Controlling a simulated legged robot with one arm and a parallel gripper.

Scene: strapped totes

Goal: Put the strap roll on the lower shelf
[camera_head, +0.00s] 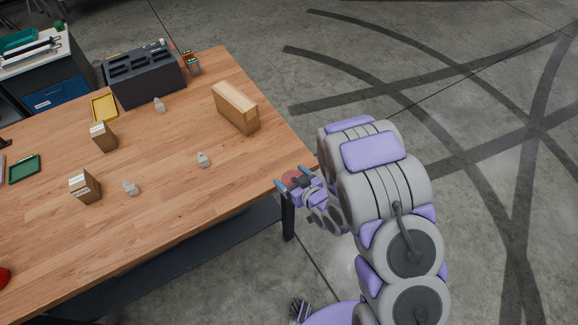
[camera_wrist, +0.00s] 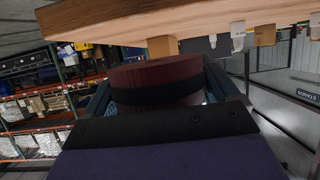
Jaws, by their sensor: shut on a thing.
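The strap roll (camera_wrist: 155,75), dark red with a black band round it, sits between the two fingers of my gripper (camera_wrist: 158,92) in the wrist view. In the head view my gripper (camera_head: 294,180) is shut on the roll, whose reddish face (camera_head: 291,177) shows between the fingers. It is at the right front corner of the wooden table, by the edge; the exact height is hard to tell. The lower shelf (camera_head: 175,262) is the dark board under the table, partly hidden by the tabletop. I see nothing on its visible strip.
A dark table leg (camera_head: 288,216) stands just below my gripper. The floor to the right is clear.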

